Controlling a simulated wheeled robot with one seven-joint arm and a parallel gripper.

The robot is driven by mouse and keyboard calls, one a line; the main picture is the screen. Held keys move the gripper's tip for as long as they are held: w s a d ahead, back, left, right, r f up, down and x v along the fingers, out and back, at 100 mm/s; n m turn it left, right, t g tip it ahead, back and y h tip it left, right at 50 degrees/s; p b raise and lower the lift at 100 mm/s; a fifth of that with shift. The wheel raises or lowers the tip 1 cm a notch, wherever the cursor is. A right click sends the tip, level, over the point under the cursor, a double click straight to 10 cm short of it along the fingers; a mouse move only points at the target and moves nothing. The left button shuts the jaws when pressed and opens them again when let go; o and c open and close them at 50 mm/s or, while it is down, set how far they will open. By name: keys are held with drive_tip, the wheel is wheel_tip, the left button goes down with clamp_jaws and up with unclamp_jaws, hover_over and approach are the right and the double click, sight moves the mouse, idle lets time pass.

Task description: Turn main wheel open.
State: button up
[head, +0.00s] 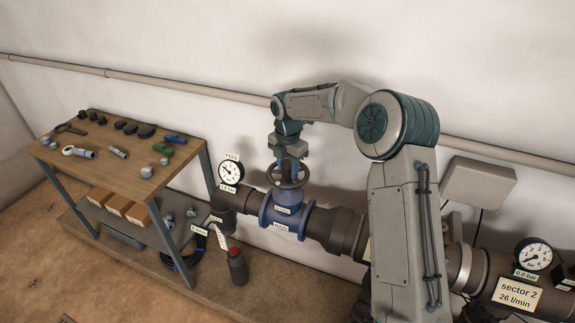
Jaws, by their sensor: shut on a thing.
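The main wheel (277,183) is a dark round handwheel on top of a blue valve body (281,216) in the thick dark pipe line. My gripper (290,172) reaches down from above onto the wheel and is shut on its rim. The gripper hides part of the wheel, and the exact contact of the fingers is too small to see. Small white labels sit on the blue valve. How far the wheel is turned cannot be told.
A FEED gauge (231,172) stands just left of the valve. A workbench (150,185) with small fittings is at the left. A sector 2 gauge (533,255) is at the right. My arm covers some pipe.

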sight(288, 165)
drive_tip(key=shift+w+r+n, duration=0.1)
drive_tip(key=shift+r+n, duration=0.1)
drive_tip(key=shift+n, duration=0.4)
drive_tip(key=o, duration=1)
drive_tip(key=shift+f, duration=0.1)
wheel_tip(288, 165, up, 14)
drive_tip(key=shift+f+b, duration=0.1)
drive_tip(key=shift+b, duration=0.8)
